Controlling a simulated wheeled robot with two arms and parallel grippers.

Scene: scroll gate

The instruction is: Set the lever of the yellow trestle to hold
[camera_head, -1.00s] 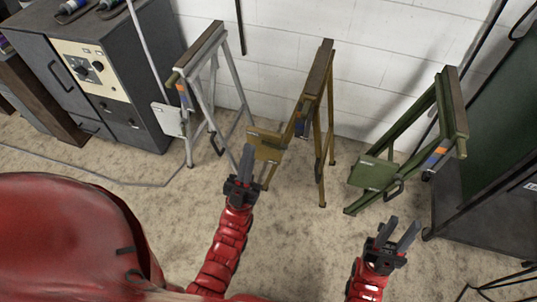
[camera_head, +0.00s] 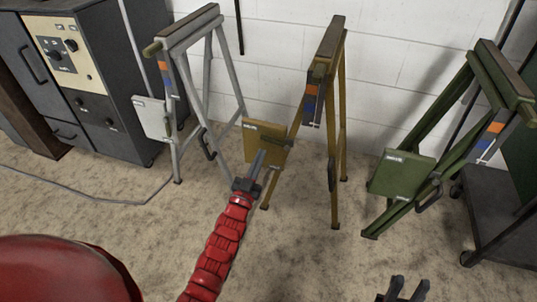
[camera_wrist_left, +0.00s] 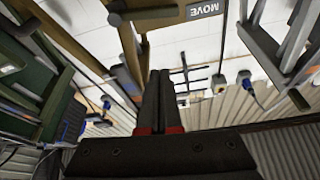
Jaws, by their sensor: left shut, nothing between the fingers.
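The yellow trestle (camera_head: 331,48) stands in the middle, between a grey and a green one. A yellow plate (camera_head: 265,130) sticks out on its left, and a strip with orange and blue patches (camera_head: 312,95) is on its near end. A dark looped handle (camera_head: 332,175) hangs low at its leg; I cannot tell if this is the lever. My left gripper (camera_head: 261,155) is shut and empty, in front of the plate; contact is unclear. My right gripper (camera_head: 408,284) is open, at the bottom edge.
The grey trestle (camera_head: 191,27) stands left, the green trestle (camera_head: 403,172) right. A dark cabinet with a knob panel (camera_head: 62,43) is at the far left, a dark cart (camera_head: 500,225) at the far right. A cable crosses the floor at left. The middle floor is clear.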

